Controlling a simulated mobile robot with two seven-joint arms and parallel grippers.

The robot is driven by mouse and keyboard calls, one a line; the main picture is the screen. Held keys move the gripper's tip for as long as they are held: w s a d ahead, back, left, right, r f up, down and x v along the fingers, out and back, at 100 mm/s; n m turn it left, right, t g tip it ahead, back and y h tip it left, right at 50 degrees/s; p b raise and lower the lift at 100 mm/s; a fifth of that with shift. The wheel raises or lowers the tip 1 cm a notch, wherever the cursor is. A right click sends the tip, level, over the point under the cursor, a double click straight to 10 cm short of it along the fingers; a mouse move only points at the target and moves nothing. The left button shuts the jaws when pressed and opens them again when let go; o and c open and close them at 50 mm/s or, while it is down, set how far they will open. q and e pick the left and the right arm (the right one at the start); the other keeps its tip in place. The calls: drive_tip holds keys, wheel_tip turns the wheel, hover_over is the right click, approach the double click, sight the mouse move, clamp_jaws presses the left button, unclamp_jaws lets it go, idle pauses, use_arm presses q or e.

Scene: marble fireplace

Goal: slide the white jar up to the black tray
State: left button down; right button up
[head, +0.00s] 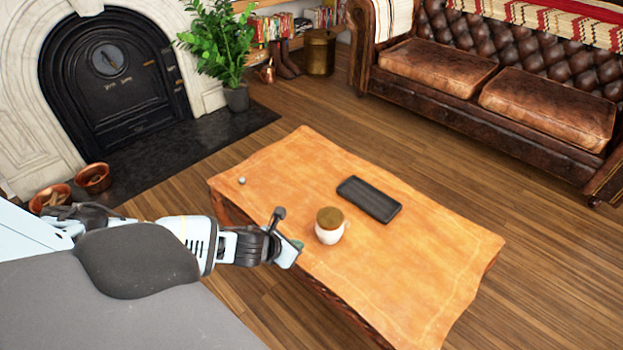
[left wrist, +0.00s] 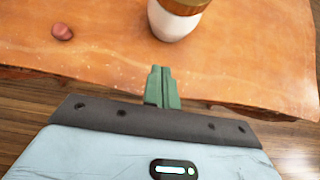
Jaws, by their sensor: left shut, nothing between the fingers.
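The white jar (head: 329,236) with a brown lid stands upright on the wooden table (head: 400,290). The black tray (head: 369,199) lies flat on the table, beyond the jar and to its right, with bare wood between them. My left gripper (head: 297,246) is shut and empty, just left of the jar at the table's near edge. In the left wrist view its green fingertips (left wrist: 161,86) are together, and the jar (left wrist: 175,22) stands ahead of them with a gap, its top cut off by the frame. My right gripper is in neither view.
A small round object (head: 241,181) lies near the table's left corner; it looks reddish in the left wrist view (left wrist: 62,32). The table's right part is clear. A leather sofa (head: 480,90) and a fireplace (head: 110,80) stand beyond the table.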

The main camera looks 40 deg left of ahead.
sight(318, 236)
use_arm(q)
drive_tip(key=w, duration=0.1)
drive_tip(key=w+f, duration=0.1)
drive_tip(key=w, duration=0.1)
drive_tip(key=w+b, duration=0.1)
drive_tip(key=shift+w+d+f, duration=0.2)
drive_tip(key=shift+w+f, duration=0.1)
drive_tip(key=shift+f, duration=0.05)
drive_tip(key=shift+w+d, duration=0.1)
drive_tip(key=shift+w, duration=0.45)
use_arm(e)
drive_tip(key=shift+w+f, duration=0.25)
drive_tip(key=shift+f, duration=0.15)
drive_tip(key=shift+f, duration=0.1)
